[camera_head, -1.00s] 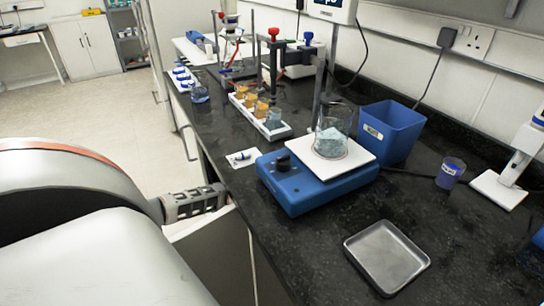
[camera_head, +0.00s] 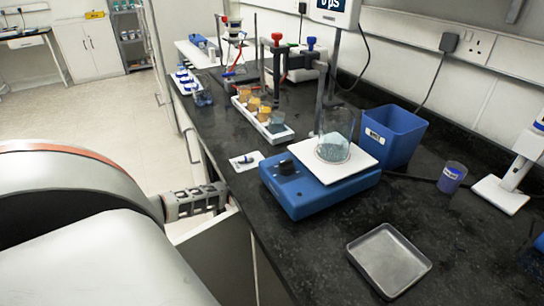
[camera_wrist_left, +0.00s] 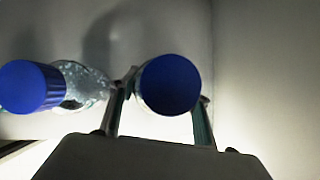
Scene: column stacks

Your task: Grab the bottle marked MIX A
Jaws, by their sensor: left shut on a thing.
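In the left wrist view, my left gripper (camera_wrist_left: 162,104) is shut on a bottle with a round blue cap (camera_wrist_left: 168,84), seen from above. The cap hides the bottle's body, and no label shows. My right gripper is not in view.
The black bench carries a blue hotplate (camera_head: 312,190) with a beaker (camera_head: 334,140), a blue bin (camera_head: 391,134), a metal tray (camera_head: 389,260), a small cup (camera_head: 452,177) and a vial rack (camera_head: 262,113). A white panel (camera_head: 212,240) stands below my gripper.

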